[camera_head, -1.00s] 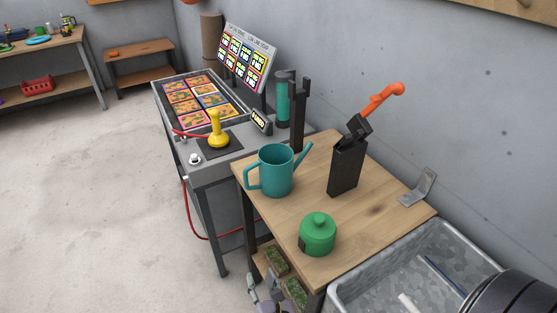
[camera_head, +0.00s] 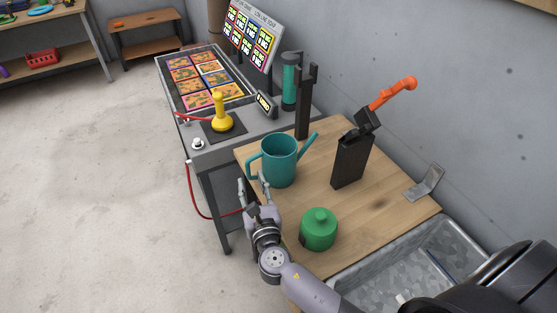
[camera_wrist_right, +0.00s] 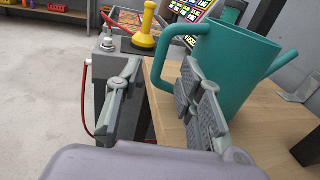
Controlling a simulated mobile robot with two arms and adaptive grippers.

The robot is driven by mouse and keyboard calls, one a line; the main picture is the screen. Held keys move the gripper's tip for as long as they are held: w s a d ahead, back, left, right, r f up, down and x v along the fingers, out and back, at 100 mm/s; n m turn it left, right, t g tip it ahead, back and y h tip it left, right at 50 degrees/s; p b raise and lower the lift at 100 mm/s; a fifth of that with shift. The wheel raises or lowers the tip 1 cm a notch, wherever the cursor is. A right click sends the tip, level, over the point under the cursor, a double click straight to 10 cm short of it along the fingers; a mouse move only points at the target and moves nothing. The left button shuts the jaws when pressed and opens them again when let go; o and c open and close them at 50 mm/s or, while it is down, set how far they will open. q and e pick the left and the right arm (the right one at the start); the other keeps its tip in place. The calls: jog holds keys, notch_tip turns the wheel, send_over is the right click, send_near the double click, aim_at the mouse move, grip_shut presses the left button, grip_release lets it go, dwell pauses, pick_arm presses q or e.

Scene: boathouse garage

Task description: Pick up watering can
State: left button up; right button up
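The teal watering can (camera_head: 279,161) stands upright on the wooden table (camera_head: 372,215), its handle to the left and its spout to the right in the head view. My right gripper (camera_head: 253,183) is open and empty at the table's left edge, just in front of the can's handle. In the right wrist view the can (camera_wrist_right: 232,75) stands just beyond the right finger, and its handle reaches left above the gripper (camera_wrist_right: 160,85). The fingers are apart with nothing between them; whether one touches the can I cannot tell. My left gripper is not in view.
A black holder (camera_head: 350,160) with an orange-handled tool and a metal bracket (camera_head: 425,182) are to the right. A grey workbench with a yellow joystick (camera_head: 221,115) adjoins behind. A metal trough (camera_head: 447,232) is in front right.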

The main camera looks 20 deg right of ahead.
aim_at(249, 172)
jog(key=shift+w, duration=0.25)
jog(key=w, duration=0.2)
jog(key=w+d+p, duration=0.1)
jog(key=w, duration=0.1)
jog(key=shift+w+r, duration=0.2)
jog(key=shift+w, duration=0.3)
jog(key=shift+c, duration=0.7)
grip_shut()
pick_arm(q)
jog(key=shift+w+d+r, duration=0.3)
jog(key=shift+w+r, duration=0.25)
jog(key=shift+r, duration=0.1)
jog(key=shift+w, duration=0.1)
